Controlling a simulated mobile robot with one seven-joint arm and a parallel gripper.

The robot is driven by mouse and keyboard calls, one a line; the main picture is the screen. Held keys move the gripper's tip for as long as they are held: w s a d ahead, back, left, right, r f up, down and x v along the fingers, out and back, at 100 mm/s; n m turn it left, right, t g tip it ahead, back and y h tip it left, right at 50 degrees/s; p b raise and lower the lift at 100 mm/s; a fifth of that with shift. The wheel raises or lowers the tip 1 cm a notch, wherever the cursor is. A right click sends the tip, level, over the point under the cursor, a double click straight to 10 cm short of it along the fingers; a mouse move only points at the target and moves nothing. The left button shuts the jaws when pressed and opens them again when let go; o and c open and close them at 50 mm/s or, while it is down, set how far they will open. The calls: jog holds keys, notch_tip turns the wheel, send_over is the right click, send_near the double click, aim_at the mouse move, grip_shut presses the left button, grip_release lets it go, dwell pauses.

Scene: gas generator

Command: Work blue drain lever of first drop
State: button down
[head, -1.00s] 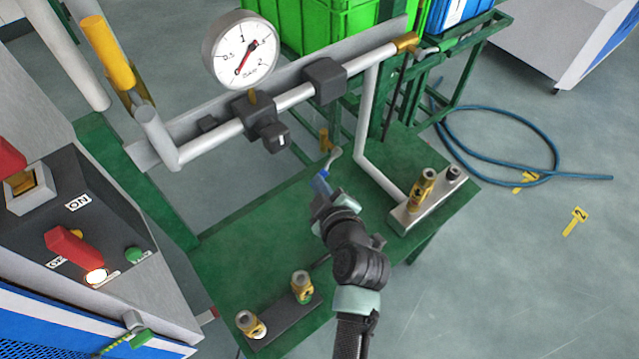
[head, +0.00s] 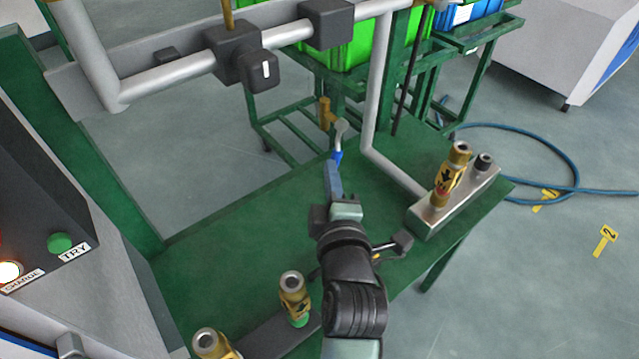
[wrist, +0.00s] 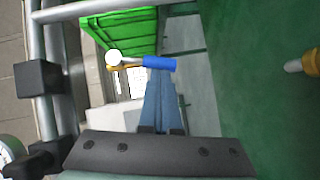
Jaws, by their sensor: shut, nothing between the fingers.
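The drain lever has a blue handle (head: 337,155) with a pale metal end (head: 341,128), beside a brass fitting (head: 324,110) past the far edge of the green table. In the wrist view the blue handle (wrist: 160,63) lies crosswise just beyond my fingertips. My gripper (head: 333,172) is shut and empty, its blue-grey fingers together and pointing at the handle. In the wrist view the gripper (wrist: 161,88) reaches up to the handle's lower edge. I cannot tell whether the tips touch it.
The green table (head: 240,225) lies beneath my arm. Brass couplings stand on a metal block (head: 440,215) at right and a dark block (head: 262,340) at front. A grey pipe (head: 372,90) rises beyond the lever. A control box with a green button (head: 60,243) stands at left.

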jog(key=d+f+n+t+b, duration=0.1)
jog(key=b, duration=0.3)
jog(key=shift+w+f, duration=0.1)
jog(key=shift+w, duration=0.3)
jog(key=shift+w+d+b, duration=0.1)
jog(key=shift+d+b, duration=0.05)
jog(key=shift+b, duration=0.25)
jog(key=s+p, duration=0.1)
jog(key=s, duration=1.2)
jog(key=shift+d+r, duration=0.3)
jog(key=shift+r, duration=0.1)
jog(key=shift+w+r, duration=0.1)
